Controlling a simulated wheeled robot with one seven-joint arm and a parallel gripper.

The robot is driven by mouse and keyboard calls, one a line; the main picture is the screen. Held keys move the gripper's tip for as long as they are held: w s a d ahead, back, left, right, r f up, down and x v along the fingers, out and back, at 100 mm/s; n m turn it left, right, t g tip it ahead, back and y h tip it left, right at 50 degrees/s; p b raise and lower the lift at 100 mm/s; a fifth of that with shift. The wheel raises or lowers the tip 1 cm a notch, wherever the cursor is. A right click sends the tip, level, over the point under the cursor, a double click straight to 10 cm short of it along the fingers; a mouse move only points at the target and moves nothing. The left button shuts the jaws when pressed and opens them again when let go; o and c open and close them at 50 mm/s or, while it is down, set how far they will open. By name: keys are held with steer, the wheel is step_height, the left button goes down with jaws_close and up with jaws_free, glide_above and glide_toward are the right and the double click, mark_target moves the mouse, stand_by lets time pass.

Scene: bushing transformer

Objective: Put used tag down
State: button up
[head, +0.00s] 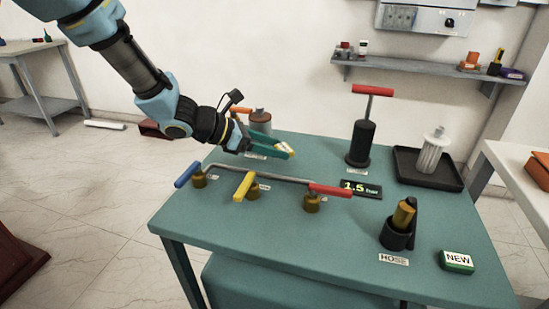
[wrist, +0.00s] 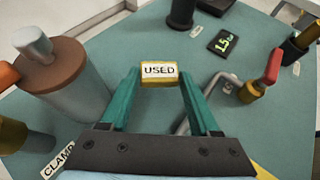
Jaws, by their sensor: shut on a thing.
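The used tag (wrist: 159,73) is a small yellow block with a white face reading "USED". My gripper (wrist: 158,80) is shut on it, with the tag between the two green fingertips in the wrist view. In the head view my gripper (head: 286,151) is over the back left part of the teal table (head: 330,257), beside the CLAMP label. The tag (head: 283,147) shows there as a small pale and yellow patch at the fingertips. The table surface shows below the tag in the wrist view; I cannot tell the exact gap.
A pipe with blue (head: 187,174), yellow (head: 244,186) and red (head: 330,190) valve handles runs along the table. A grey-brown cylinder (wrist: 62,75) stands left of my gripper. A pump (head: 361,143), black tray (head: 445,178), hose holder (head: 396,234) and green NEW tag (head: 457,261) stand farther right.

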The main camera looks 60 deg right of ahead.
mark_target(272, 167)
steer(key=shift+f, duration=1.75)
steer(key=shift+f, duration=0.1)
steer(key=shift+f, duration=0.15)
steer(key=o, duration=1.3)
steer(key=shift+o, duration=0.2)
steer(key=shift+r, duration=0.25)
steer(key=shift+w+a+r, duration=0.1)
steer(key=shift+w, duration=0.05)
steer(key=b+v, duration=0.1)
steer(key=v, duration=1)
steer(key=shift+w+a+r, duration=0.15)
steer(key=shift+a, duration=0.15)
